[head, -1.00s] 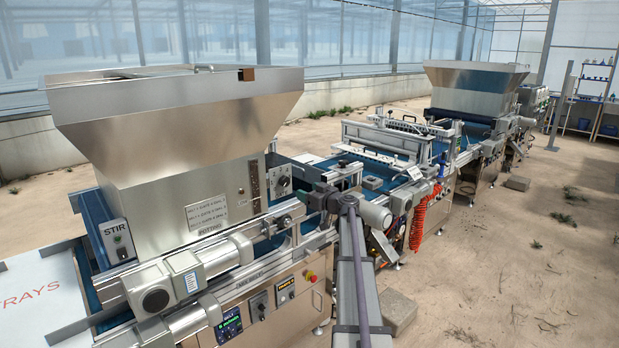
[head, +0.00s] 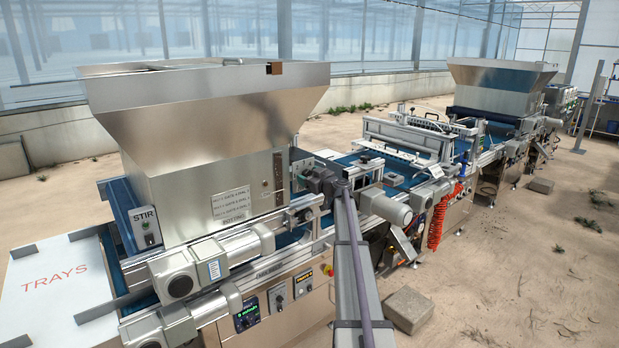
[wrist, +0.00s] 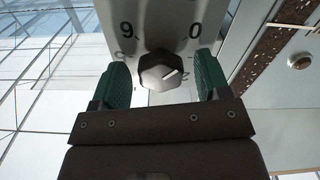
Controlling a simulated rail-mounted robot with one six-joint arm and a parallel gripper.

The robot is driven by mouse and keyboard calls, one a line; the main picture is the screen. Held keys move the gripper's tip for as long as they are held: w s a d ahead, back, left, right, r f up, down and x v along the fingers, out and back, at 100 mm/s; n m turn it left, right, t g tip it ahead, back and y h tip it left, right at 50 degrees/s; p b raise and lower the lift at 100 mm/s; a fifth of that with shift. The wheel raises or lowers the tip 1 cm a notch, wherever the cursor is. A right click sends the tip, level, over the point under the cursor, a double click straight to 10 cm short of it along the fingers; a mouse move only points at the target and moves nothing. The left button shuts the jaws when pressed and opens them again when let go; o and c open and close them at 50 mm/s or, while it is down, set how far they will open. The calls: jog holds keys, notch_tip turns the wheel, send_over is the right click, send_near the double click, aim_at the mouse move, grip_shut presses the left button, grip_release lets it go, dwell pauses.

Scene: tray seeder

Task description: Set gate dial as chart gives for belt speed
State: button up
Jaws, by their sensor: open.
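My gripper (wrist: 162,82) is open, with one green finger on each side of the knob; contact cannot be told. In the head view my arm's end hides the dial. The chart plate (head: 231,205) is on the hopper front, its BELT and GATE lines too small to read surely. The belt display (head: 247,314) is lit but unreadable.
The steel hopper (head: 205,120) rises beside my arm's end. A STIR switch box (head: 147,228), motors (head: 178,278) and lower panel knobs (head: 279,298) stand near. A concrete block (head: 409,310) lies on the floor. Open sandy floor is at right.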

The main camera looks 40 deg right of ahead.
jog(key=shift+c, duration=0.3)
jog(key=c, duration=0.9)
jog(key=shift+o, duration=0.2)
jog(key=shift+m, duration=0.3)
